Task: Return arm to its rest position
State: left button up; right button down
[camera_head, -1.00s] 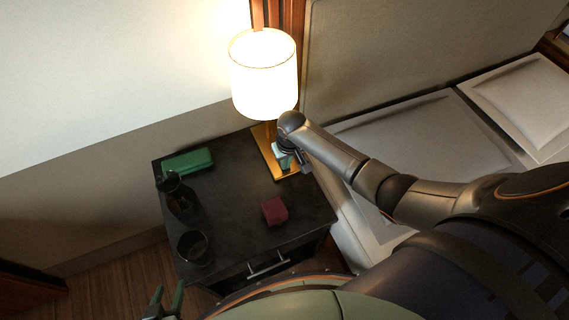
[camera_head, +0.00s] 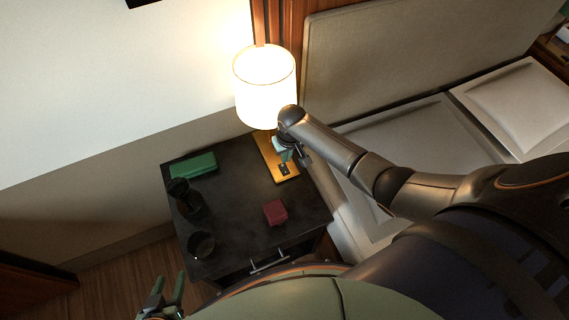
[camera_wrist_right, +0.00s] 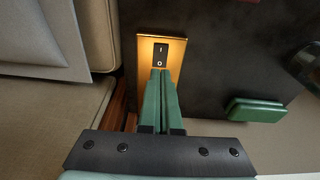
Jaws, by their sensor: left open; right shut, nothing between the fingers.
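My right arm (camera_head: 335,155) reaches in from the right over the nightstand. My right gripper (camera_head: 286,160) is by the gold lamp base (camera_head: 268,150). In the right wrist view its green fingers (camera_wrist_right: 162,88) are together and empty, in front of the black rocker switch (camera_wrist_right: 161,55) on the gold base; contact cannot be told. The lamp (camera_head: 265,85) is lit. My left gripper (camera_head: 163,298) is open and empty at the lower left, in front of the nightstand.
On the dark nightstand (camera_head: 240,200) are a green box (camera_head: 193,165), a dark carafe-like object (camera_head: 186,198), a dark round cup (camera_head: 201,245) and a maroon box (camera_head: 275,212). A bed with a pillow (camera_head: 505,105) lies to the right. The wall is behind.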

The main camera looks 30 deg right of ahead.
pick_arm(q)
jog(key=shift+r, duration=0.2)
pick_arm(e)
jog(key=shift+r, duration=0.2)
